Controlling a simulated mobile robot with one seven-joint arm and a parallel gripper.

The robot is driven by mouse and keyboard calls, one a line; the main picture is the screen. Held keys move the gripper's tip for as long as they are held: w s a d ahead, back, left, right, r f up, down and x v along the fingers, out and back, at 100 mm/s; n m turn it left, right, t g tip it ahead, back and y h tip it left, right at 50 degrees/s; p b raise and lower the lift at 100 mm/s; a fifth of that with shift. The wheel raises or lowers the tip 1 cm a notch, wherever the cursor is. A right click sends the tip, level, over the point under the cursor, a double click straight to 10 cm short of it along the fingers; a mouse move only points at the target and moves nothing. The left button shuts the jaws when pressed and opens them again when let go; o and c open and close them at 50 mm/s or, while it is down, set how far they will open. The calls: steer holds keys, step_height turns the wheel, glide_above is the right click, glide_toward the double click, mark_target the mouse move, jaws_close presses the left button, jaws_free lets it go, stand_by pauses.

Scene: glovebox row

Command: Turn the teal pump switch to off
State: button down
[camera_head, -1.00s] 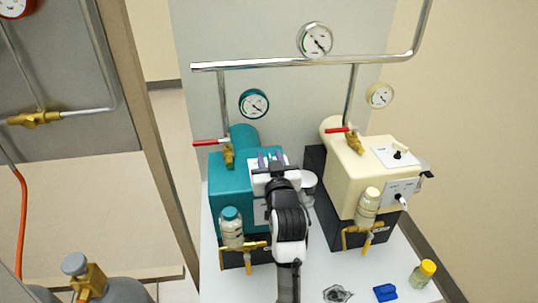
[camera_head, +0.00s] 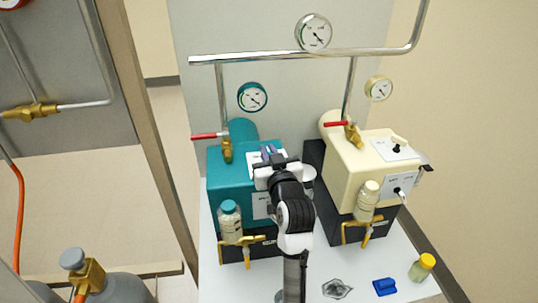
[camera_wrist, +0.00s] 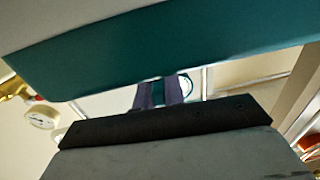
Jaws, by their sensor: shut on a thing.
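The teal pump (camera_head: 228,180) stands on the left of the bench, with a white label plate (camera_head: 252,163) on its top. My gripper (camera_head: 268,154) is over that plate, pointing away from the camera. In the wrist view its two grey-purple fingers (camera_wrist: 159,93) are shut on a narrow teal piece, which I take for the teal pump switch (camera_wrist: 158,93). In the head view my gripper and wrist hide the switch, so its setting cannot be read. The teal pump's side fills the upper part of the wrist view.
A cream pump (camera_head: 350,180) with its own switch (camera_head: 398,143) stands close on the right. Red-handled valves (camera_head: 208,136), a teal gauge (camera_head: 252,97) and a metal pipe (camera_head: 270,57) are behind. A glass bottle (camera_head: 229,222) hangs at the teal pump's front.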

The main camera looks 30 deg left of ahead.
steer(key=n+g+y+b, duration=0.1)
steer(key=g+b, duration=0.1)
steer(key=n+g+y+b, duration=0.1)
steer(key=n+y, duration=0.1)
steer(key=shift+f+g+b, duration=0.2)
steer(key=shift+g+b, duration=0.15)
steer(key=shift+g, duration=0.05)
steer(key=shift+r+n+g+y+b, duration=0.15)
steer(key=shift+n+g+y+b, duration=0.75)
steer(key=shift+g, duration=0.4)
steer(key=shift+s+a, duration=0.1)
steer(key=c, duration=1.5)
jaws_free()
steer(key=b+v, duration=0.3)
steer(key=v, duration=1)
steer(key=shift+s+d+r, duration=0.1)
steer(key=shift+d+r, duration=0.05)
steer(key=shift+d, duration=0.25)
